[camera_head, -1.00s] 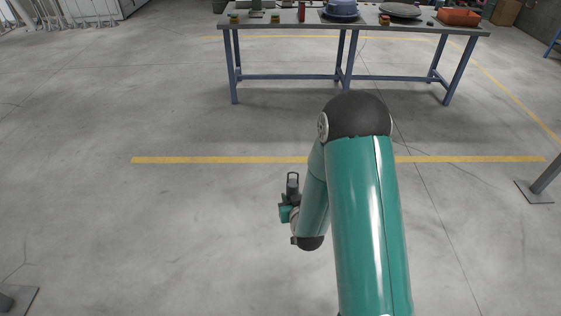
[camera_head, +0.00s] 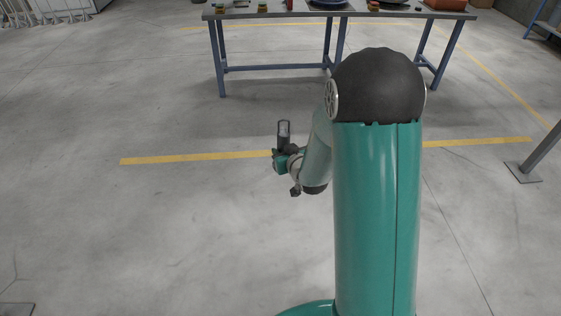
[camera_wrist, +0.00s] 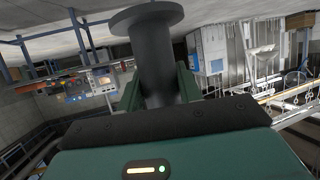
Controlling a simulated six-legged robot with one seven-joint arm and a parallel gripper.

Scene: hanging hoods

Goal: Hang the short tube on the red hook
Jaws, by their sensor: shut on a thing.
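The short tube is a dark grey cylinder (camera_wrist: 157,50) with a wide flange at its far end, seen close in the wrist view. My gripper (camera_wrist: 160,88) is shut on it, with one green finger on each side. In the head view my gripper (camera_head: 283,150) is small, left of my arm and above open floor, with the dark tube (camera_head: 284,130) pointing up from it. The tube's near end is hidden by the gripper body. I cannot make out a red hook in either view.
A workbench (camera_head: 290,68) with blue legs and several objects on top stands at the back. A post foot (camera_head: 522,172) stands at the right. The floor around the gripper is clear. The wrist view is tilted and shows racks (camera_wrist: 260,45) at right.

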